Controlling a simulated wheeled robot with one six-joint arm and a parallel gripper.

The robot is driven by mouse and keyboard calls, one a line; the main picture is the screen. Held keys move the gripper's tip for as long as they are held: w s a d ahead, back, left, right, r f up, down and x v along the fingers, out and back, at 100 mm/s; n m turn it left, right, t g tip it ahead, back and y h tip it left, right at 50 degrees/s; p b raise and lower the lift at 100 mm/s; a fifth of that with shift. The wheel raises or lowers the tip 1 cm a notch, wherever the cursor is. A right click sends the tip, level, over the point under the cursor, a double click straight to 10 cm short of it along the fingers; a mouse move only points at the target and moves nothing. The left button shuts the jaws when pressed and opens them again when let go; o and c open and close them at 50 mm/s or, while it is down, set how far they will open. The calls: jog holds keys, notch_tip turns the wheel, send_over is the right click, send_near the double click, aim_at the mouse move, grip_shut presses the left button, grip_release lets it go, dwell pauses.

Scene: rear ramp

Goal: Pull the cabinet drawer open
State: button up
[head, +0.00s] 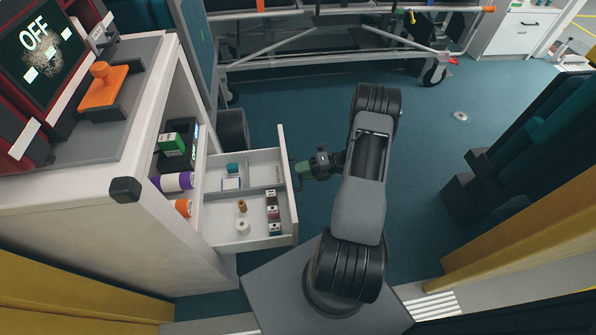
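The white cabinet (193,251) stands at the left. Its drawer (262,244) is pulled out to the right, and its inside is in plain view. Small items lie in its divided compartments, among them small boxes (273,212), a white roll (243,227) and a brown bottle (242,206). My gripper (301,169) is at the outer side of the drawer front (290,200), near its far end. Its tips are at the front's handle side. The view is too small to tell whether the fingers are closed around the handle.
An open shelf above the drawer holds a green box (172,144) and a purple-and-white roll (174,182). A wheeled stretcher (330,45) stands at the back. Blue floor (430,130) is clear right of my arm. A dark seat (520,150) stands at the right.

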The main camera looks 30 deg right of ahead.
jog(key=p+v, duration=0.1)
jog(key=v, duration=1.1)
jog(key=shift+p, duration=0.4)
jog(key=shift+d, duration=0.1)
jog(key=a+r+n+g+h+p, duration=0.2)
jog(key=a+r+n+p, duration=0.3)
jog(key=r, duration=0.4)
jog(key=w+a+r+n+g+h+p, duration=0.1)
jog(key=a+r+n+g+h+p, duration=0.15)
jog(key=r+n, duration=0.6)
jog(key=a+r+n+g+h+p, duration=0.2)
jog(key=a+r+n+p, duration=0.25)
jog(key=r, duration=0.65)
jog(key=s+a+r+n+t+h+p, duration=0.1)
jog(key=s+a+r+n+h+p, duration=0.1)
jog(key=r+n, duration=0.5)
jog(key=s+a+r+n+t+h+p, duration=0.2)
jog(key=s+a+r+n+h+p, duration=0.1)
jog(key=r+n+p, duration=0.4)
jog(key=s+a+r+n+t+h+p, duration=0.1)
jog(key=s+a+r+n+h+p, duration=0.2)
jog(key=r+n, duration=0.5)
jog(key=s+a+r+p, duration=0.1)
jog(key=a+r+p, duration=0.1)
jog(key=a, duration=0.1)
jog(key=shift+a+t, duration=0.2)
jog(key=shift+t, duration=0.15)
